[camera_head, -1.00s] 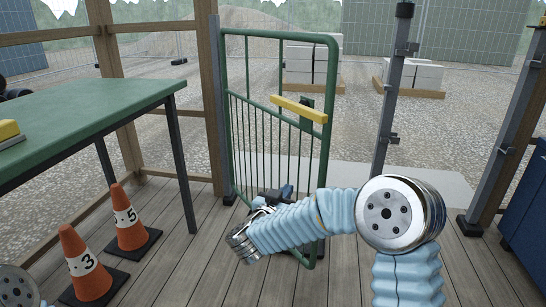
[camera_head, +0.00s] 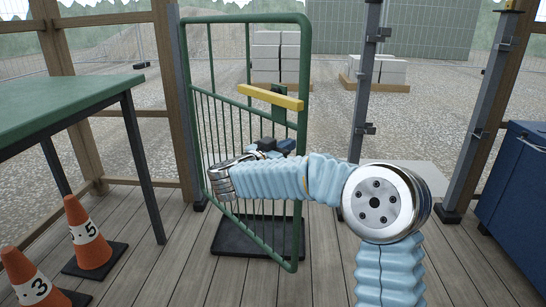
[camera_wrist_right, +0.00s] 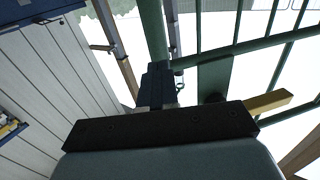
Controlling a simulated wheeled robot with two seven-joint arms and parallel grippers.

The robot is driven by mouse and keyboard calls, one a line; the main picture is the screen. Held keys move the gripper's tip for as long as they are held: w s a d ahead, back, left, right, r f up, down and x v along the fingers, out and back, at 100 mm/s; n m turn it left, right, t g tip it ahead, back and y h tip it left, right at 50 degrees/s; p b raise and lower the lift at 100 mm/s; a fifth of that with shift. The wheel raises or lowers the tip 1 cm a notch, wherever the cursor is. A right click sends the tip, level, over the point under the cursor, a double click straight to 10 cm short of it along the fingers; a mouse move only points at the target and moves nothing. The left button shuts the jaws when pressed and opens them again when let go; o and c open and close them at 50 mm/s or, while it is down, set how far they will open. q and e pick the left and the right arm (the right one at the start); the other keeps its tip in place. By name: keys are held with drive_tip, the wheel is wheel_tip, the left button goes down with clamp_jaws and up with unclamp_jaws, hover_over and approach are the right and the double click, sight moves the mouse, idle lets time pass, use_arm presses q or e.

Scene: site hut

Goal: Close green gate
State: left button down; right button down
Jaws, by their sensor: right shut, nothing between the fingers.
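The green gate (camera_head: 297,115) stands ajar in the head view. Its left side is at a dark post (camera_head: 184,110), and its free right edge is apart from the dark latch post (camera_head: 366,110). A yellow bar (camera_head: 270,97) crosses its upper part. My right gripper (camera_head: 283,147) is shut and empty, below the yellow bar and near the gate's bars; I cannot tell whether it touches them. My forearm hides part of the gate's free edge. In the right wrist view the shut fingers (camera_wrist_right: 156,82) are near a green tube (camera_wrist_right: 153,35). My left gripper is not in view.
A green table (camera_head: 60,105) stands at the left, with two orange cones (camera_head: 88,235) on the floor before it. A dark flat slab (camera_head: 258,240) lies at the gate's foot. A blue cabinet (camera_head: 515,190) is at the right. Stacked blocks (camera_head: 280,55) stand outside on gravel.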

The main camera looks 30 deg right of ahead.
drive_tip(key=shift+x, duration=1.25)
